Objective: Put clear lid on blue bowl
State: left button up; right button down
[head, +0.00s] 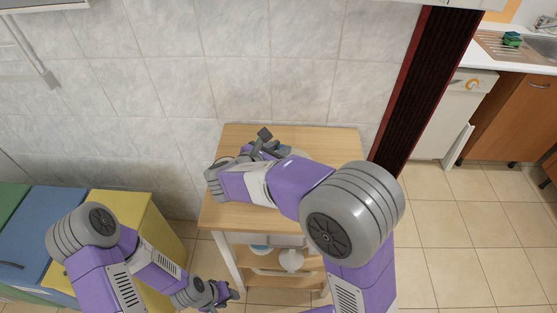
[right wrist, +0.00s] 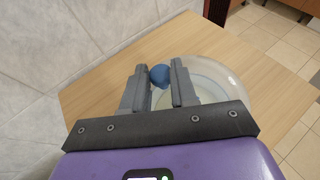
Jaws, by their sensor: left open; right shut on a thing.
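My right gripper (right wrist: 160,78) is shut on the round blue knob (right wrist: 160,75) of the clear lid (right wrist: 228,62), over the wooden table top. The lid's see-through dome spreads behind and to the right of the fingers. A pale round shape shows through it; I cannot tell whether this is part of the lid or something beneath. In the head view the right gripper (head: 265,140) is above the table and my arm hides most of the lid. My left gripper (head: 230,294) is open and empty, low in front of the table. No blue bowl is clearly visible on the table top.
The wooden table (head: 228,216) stands against a tiled wall. Its lower shelf holds a white round item (head: 291,260) and a small bluish item (head: 259,249), partly hidden. Yellow (head: 160,235) and blue (head: 40,230) cabinets stand left. Open floor lies to the right.

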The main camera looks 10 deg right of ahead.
notch_tip(320, 180, down, 3)
jog(key=shift+f+b, duration=0.15)
jog(key=shift+b, duration=0.25)
jog(key=shift+f, duration=0.45)
jog(key=c, duration=0.9)
grip_release()
jog(key=shift+r, duration=0.3)
jog(key=p+v, duration=0.1)
jog(key=v, duration=0.3)
jog(key=p+v, duration=0.1)
jog(key=v, duration=0.3)
jog(key=p+v, duration=0.1)
jog(key=v, duration=0.3)
jog(key=shift+r, duration=0.3)
